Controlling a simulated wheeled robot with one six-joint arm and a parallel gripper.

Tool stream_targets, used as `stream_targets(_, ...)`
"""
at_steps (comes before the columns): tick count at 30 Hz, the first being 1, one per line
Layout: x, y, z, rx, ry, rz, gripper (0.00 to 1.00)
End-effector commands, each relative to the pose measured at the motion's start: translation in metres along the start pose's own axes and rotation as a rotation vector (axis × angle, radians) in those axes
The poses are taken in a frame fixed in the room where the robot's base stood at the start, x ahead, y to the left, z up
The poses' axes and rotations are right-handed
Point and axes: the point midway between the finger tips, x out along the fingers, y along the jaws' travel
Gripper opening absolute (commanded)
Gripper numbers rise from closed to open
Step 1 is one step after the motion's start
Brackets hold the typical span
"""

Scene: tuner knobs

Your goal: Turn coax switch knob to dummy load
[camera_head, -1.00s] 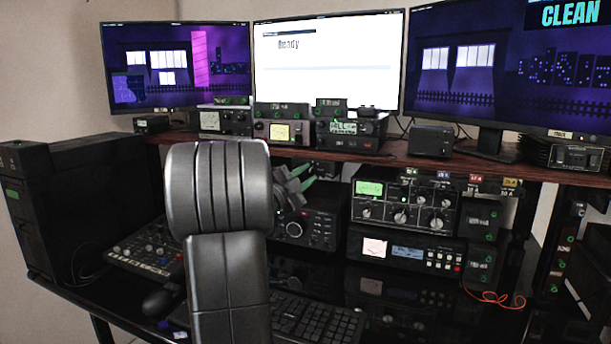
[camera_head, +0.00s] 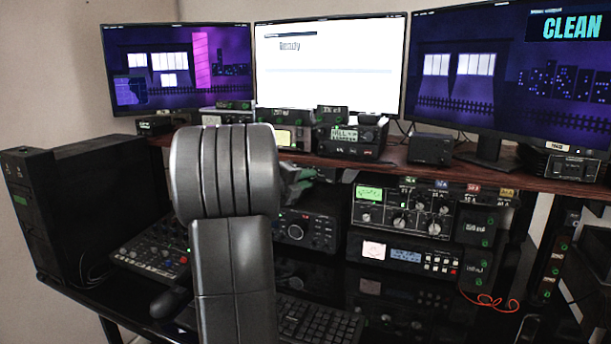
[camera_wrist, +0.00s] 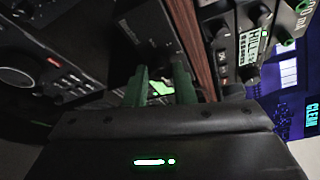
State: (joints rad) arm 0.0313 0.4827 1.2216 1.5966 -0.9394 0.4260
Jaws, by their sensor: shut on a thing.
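In the head view my gripper (camera_head: 303,182) shows partly behind my own arm, just under the front edge of the wooden shelf. In the wrist view its two green fingers (camera_wrist: 161,82) reach in beside the shelf edge, close together with a bright green patch between them. They are shut at the coax switch knob, which is itself hidden by the fingers. I cannot read the switch's labels or tell which position the knob points to.
The wooden shelf (camera_head: 400,166) runs just above the gripper and carries several radios. A black radio with a large dial (camera_head: 305,230) stands below. A tuner with several knobs (camera_head: 403,208) is to the right. A keyboard (camera_head: 318,320) lies in front.

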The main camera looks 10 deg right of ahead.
Motion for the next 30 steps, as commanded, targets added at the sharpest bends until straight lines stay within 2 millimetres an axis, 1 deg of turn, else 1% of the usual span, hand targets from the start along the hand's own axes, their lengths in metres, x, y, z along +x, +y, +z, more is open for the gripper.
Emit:
stream_targets(1,0.0002,-0.0030,0.0003,0.024,0.002,0.010,0.01)
stream_targets(10,0.0002,-0.0021,0.0001,0.132,0.005,0.055,0.01)
stream_targets(27,0.0002,-0.0011,-0.0003,0.157,0.006,0.065,0.01)
stream_targets(28,0.0002,-0.0011,-0.0003,0.157,0.006,0.065,0.29)
stream_targets(30,0.0002,-0.0011,-0.0003,0.157,0.006,0.065,0.43)
